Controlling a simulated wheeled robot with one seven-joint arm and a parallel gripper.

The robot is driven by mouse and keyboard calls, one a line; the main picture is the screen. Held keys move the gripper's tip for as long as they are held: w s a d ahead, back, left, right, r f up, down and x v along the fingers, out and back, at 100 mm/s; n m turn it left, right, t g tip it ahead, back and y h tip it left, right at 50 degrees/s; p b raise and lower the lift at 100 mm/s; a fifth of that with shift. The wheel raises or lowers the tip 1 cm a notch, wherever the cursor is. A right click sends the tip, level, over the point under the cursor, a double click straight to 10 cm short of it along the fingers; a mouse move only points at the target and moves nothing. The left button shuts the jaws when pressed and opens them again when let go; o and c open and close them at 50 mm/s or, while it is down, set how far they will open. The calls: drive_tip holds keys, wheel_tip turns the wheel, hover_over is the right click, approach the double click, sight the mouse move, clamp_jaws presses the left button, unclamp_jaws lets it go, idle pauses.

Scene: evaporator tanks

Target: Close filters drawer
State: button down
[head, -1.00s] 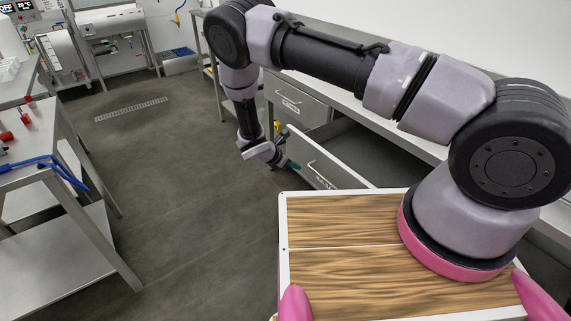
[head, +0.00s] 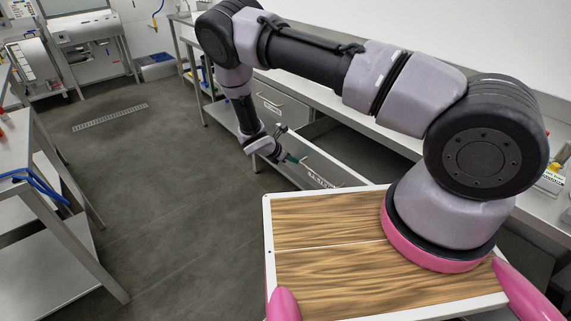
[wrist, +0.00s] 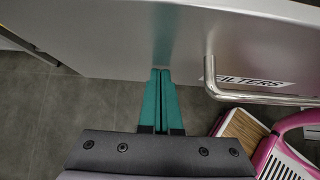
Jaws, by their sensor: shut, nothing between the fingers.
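The filters drawer (head: 312,166) is a grey metal drawer under the counter, and it stands partly open in the head view. Its front fills the top of the wrist view (wrist: 120,40). A bar handle (wrist: 210,75) and a FILTERS label (wrist: 250,82) are on that front, right of my gripper. My gripper (wrist: 160,72) has green fingers, shut together and empty. The fingertips are at the drawer front, left of the handle, and seem to touch it. In the head view my gripper (head: 292,158) is small and partly hidden by my wrist.
A shut drawer (head: 272,104) is beside it, further along the metal counter (head: 360,112). A metal table (head: 45,200) with a blue cable stands on the left. The floor (head: 170,200) between is clear.

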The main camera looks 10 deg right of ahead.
hover_over(330, 153)
drive_tip(key=a, duration=0.1)
drive_tip(key=shift+s+a, duration=0.2)
drive_tip(key=shift+s, duration=0.15)
drive_tip(key=shift+w+d, duration=0.15)
drive_tip(key=shift+d, duration=0.15)
